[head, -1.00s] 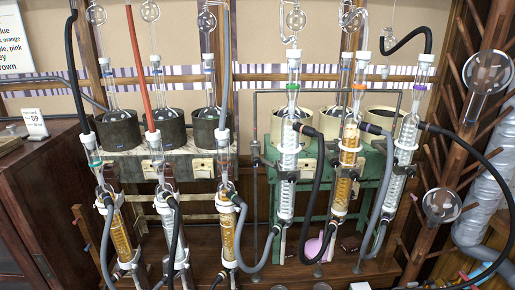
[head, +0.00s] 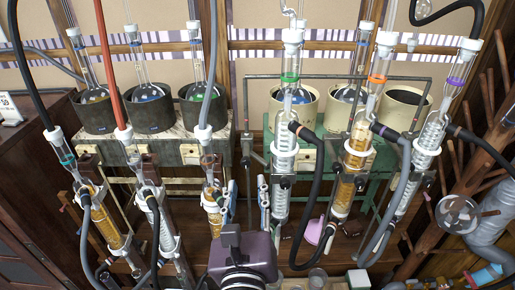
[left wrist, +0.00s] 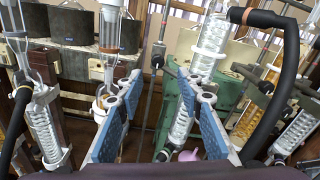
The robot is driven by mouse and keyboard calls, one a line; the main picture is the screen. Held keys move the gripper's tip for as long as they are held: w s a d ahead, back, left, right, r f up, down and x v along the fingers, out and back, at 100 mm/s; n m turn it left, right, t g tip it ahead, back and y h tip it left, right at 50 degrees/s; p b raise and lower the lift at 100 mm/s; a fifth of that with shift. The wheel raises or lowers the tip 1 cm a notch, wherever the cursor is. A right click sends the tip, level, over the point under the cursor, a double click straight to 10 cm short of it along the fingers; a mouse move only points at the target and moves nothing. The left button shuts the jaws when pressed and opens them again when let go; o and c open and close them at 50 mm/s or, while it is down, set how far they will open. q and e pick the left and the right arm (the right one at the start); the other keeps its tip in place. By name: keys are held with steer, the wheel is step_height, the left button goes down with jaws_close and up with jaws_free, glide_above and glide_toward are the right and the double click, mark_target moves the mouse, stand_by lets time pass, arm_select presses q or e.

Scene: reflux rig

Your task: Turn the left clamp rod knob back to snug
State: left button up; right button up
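My left gripper (head: 246,198) comes in from the bottom of the head view, with its two blue-padded fingers spread and nothing between them. In the left wrist view the open fingers (left wrist: 160,112) fill the lower middle. A grey upright clamp rod (head: 247,105) stands beyond the gap. It also shows in the left wrist view (left wrist: 170,75) between and above the fingertips. A small dark clamp fitting (head: 247,146) sits on this rod, apart from the fingers. It shows in the left wrist view (left wrist: 157,58) too. I cannot tell its knob or how tight it is. My right gripper is not in view.
A condenser with a green ring (head: 289,100) stands just right of the gripper, and an amber-filled one (head: 213,200) just left. Black hoses (head: 312,190) loop close by on the right. Dark heating pots (head: 150,110) stand behind on the left.

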mark_target(246, 165)
arm_select(q)
steer(key=w+p, duration=0.1)
steer(key=w+r, duration=0.1)
steer(key=shift+w+a+r+p, duration=0.1)
steer(key=shift+w+a+p, duration=0.2)
steer(key=shift+a+p, duration=0.1)
steer(key=w, duration=0.2)
steer(key=shift+w+d+p, duration=0.1)
steer(key=shift+w+p, duration=0.2)
steer(key=shift+p, duration=0.05)
steer(key=shift+w+f, duration=0.35)
steer(key=shift+w, duration=0.4)
steer(key=shift+s, duration=0.1)
steer(key=shift+c, duration=1.1)
jaws_close()
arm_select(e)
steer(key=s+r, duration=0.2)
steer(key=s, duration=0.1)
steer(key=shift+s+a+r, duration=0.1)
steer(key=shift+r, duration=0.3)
